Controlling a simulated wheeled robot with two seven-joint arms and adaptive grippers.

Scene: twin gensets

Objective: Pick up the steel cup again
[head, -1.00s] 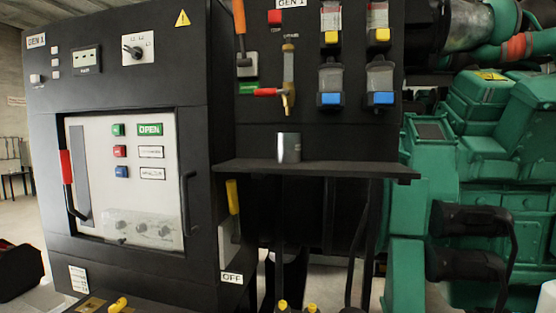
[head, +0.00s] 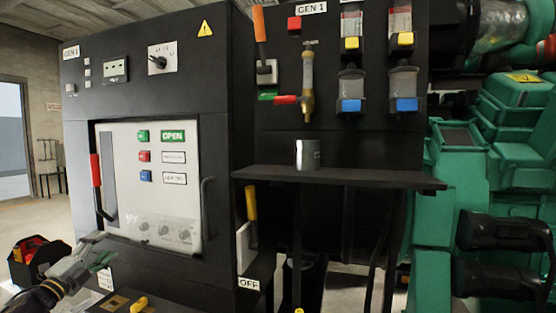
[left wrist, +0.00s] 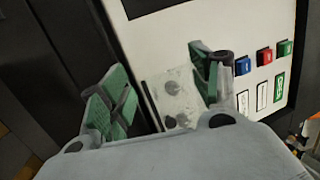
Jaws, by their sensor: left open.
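The steel cup (head: 307,154) stands upright on the dark shelf (head: 335,177), below and beside the brass tap (head: 308,88). My left gripper (head: 99,250) is at the lower left of the head view, in front of the white breaker panel, well left of and below the cup. In the left wrist view my left gripper (left wrist: 163,97) is open, its green-padded fingers apart with nothing between them. The cup does not show in the left wrist view. My right gripper is not in view.
The GEN 1 cabinet (head: 150,88) with its white panel (head: 152,210) fills the left. A red-handled lever (head: 96,171) is near my left gripper. Green machinery (head: 470,180) stands right of the shelf. A toolbox (head: 32,262) is on the floor at far left.

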